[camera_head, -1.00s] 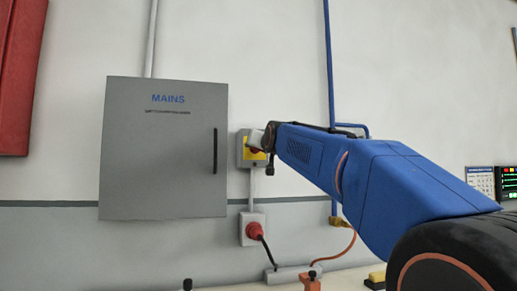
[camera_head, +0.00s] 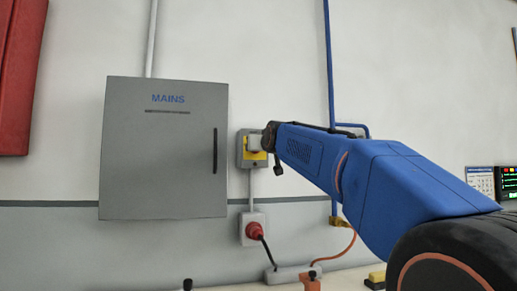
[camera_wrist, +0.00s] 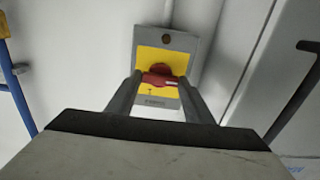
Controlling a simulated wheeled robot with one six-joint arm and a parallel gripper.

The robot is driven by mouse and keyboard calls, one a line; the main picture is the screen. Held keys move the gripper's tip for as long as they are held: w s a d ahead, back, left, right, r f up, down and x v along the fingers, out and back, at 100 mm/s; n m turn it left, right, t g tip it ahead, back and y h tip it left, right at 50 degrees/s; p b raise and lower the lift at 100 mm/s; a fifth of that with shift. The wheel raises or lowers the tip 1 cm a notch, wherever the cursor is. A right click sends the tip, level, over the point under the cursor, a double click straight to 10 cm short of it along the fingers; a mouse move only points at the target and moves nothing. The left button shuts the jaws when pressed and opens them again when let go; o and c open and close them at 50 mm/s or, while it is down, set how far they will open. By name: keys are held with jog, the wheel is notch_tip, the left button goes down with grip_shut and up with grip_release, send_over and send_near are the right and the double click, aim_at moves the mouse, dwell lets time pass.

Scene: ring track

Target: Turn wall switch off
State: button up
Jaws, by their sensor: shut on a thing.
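The wall switch (camera_head: 246,158) is a grey box with a yellow plate, mounted on the wall just right of the grey MAINS cabinet (camera_head: 165,190). In the wrist view its yellow plate (camera_wrist: 147,63) carries a red knob (camera_wrist: 158,78). My gripper (camera_wrist: 160,86) has one finger on each side of the red handle and is shut on it. In the head view my gripper (camera_head: 262,143) is at the switch's front and hides much of it, including the knob.
A red plug (camera_head: 253,230) sits in a socket below the switch. A blue pipe (camera_head: 329,70) runs down the wall to the right. The cabinet's black handle (camera_head: 215,150) is close left of the switch. A red object (camera_head: 20,75) hangs at upper left.

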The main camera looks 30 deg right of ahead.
jog(key=shift+f, duration=0.15)
jog(key=o, duration=1)
jog(key=shift+o, duration=0.2)
jog(key=v, duration=1.7)
jog(key=shift+s, duration=0.2)
